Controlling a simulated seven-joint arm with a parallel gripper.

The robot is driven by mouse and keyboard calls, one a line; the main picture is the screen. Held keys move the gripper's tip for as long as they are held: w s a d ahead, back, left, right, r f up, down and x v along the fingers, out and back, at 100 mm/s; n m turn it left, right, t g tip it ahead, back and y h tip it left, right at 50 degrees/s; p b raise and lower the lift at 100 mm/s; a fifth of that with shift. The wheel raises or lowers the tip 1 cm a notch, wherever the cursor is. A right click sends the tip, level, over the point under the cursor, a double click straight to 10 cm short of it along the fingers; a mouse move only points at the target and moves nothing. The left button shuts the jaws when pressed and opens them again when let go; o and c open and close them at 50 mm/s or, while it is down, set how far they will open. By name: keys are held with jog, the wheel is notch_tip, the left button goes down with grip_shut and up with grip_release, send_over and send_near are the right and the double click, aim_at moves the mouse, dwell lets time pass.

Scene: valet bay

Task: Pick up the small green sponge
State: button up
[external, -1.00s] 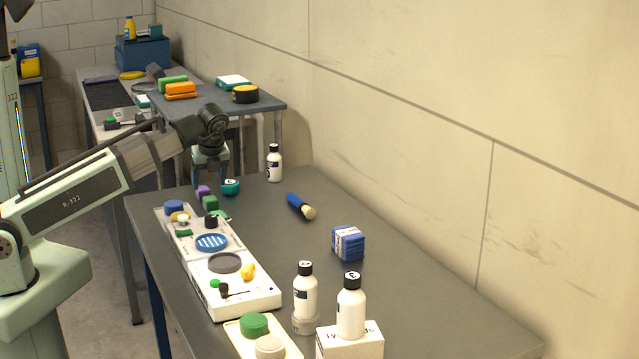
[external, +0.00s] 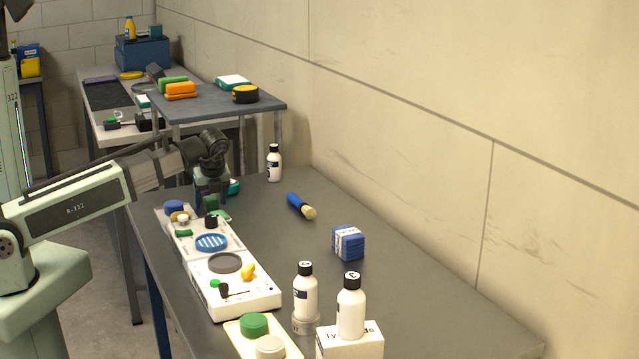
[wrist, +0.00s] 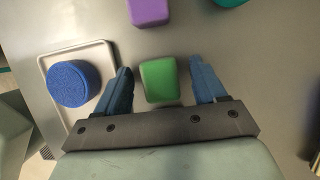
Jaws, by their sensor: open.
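The small green sponge (wrist: 160,80) is a green block lying on the grey table, seen in the wrist view between the two blue fingers of my gripper (wrist: 162,85). The fingers are open, with a gap on each side of the sponge. In the external view my gripper (external: 211,199) points down over the far left part of the table, and the green sponge (external: 211,203) shows just below it, partly hidden.
A blue round piece (wrist: 74,83) sits on a white tray (wrist: 50,52) left of the fingers. A purple block (wrist: 149,12) lies beyond the sponge. A white bottle (external: 274,165) and a blue-handled brush (external: 300,206) stand and lie to the right. The table's middle is mostly clear.

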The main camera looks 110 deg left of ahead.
jog(key=shift+c, duration=0.2)
jog(key=c, duration=1)
